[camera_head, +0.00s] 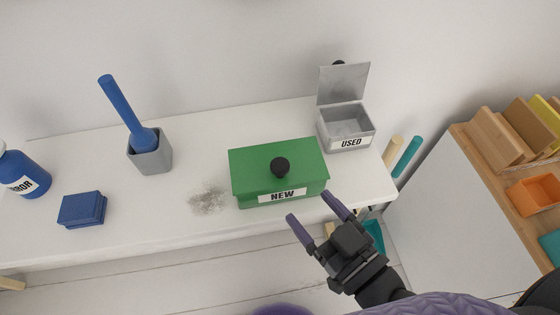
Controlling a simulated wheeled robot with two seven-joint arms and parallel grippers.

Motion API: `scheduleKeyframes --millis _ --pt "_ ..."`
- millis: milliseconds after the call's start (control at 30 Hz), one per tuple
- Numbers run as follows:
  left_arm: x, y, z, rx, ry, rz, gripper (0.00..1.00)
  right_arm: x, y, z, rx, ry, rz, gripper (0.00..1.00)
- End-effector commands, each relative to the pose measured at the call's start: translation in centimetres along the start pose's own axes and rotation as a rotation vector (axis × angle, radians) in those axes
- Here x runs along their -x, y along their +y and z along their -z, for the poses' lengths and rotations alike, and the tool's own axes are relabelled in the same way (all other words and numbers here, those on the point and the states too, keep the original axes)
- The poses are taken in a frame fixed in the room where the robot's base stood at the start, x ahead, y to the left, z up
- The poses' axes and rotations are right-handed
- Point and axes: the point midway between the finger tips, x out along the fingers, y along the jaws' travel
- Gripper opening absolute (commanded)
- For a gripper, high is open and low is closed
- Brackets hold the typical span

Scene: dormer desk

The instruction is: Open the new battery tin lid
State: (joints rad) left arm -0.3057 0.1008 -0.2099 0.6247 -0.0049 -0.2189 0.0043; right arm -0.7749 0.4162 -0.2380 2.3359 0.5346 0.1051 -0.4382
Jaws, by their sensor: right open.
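The new battery tin (250,199) is a green box labelled NEW on the white desk. Its green lid (245,165) is down and closed, with a round black knob (280,168) on top. My right gripper (314,216) is open and empty, just in front of the tin's front right corner, apart from the knob. Its purple fingers point up and left toward the tin. My left gripper is not in view.
A grey tin labelled USED (350,143) stands behind right with its lid (343,84) raised. Left are a grey holder (151,154) with a blue-handled tool (124,110), a blue box (82,209) and a blue bottle (24,172). Grey specks (209,198) lie beside the green tin.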

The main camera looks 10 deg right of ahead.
Motion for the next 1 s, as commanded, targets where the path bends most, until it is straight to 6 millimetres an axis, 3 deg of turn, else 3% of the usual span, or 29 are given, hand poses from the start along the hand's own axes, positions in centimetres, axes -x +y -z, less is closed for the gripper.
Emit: scheduleKeyframes --millis 133,300,500,867,1000 --pt "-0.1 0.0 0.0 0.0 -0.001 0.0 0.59 -1.1 0.4 0.6 -0.002 0.045 -0.022 0.8" --pt "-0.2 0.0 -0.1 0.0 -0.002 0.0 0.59 -5.2 0.4 0.9 -0.003 0.046 -0.021 0.8" --pt "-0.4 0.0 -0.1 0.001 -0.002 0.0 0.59 -8.7 0.5 0.8 -0.003 0.041 -0.021 0.8" --pt "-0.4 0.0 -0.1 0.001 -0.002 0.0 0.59 -9.7 0.5 0.9 -0.001 0.037 -0.018 0.8" --pt "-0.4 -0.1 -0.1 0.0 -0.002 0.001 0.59 -9.7 0.5 0.9 -0.001 0.037 -0.018 0.55"
